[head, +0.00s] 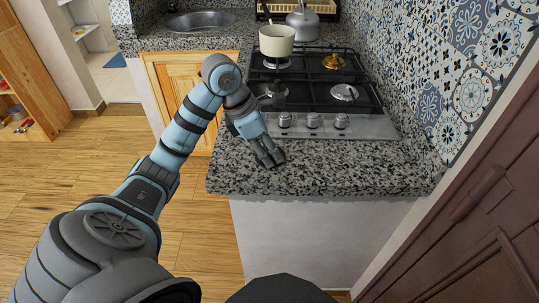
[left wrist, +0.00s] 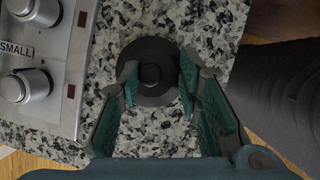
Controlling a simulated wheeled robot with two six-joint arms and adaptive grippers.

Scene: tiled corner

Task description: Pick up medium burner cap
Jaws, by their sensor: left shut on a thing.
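A round black burner cap (left wrist: 150,50) with a raised knob in its middle shows in the left wrist view, on or just above the speckled granite counter (left wrist: 162,135). My left gripper (left wrist: 158,74) is shut on it, with one fingertip on each side of the knob. In the head view my left gripper (head: 268,160) is low over the front of the counter (head: 330,170), in front of the stove's knobs. The cap cannot be made out there, and whether it touches the counter is unclear. My right gripper is not in view.
The gas stove (head: 372,127) stands behind the gripper, with a cream pot (head: 276,42), a gold burner cap (head: 333,62) and a silver one (head: 345,92). A kettle (head: 302,20) is at the back. A tiled wall (head: 430,75) bounds the right side. The counter's front right is clear.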

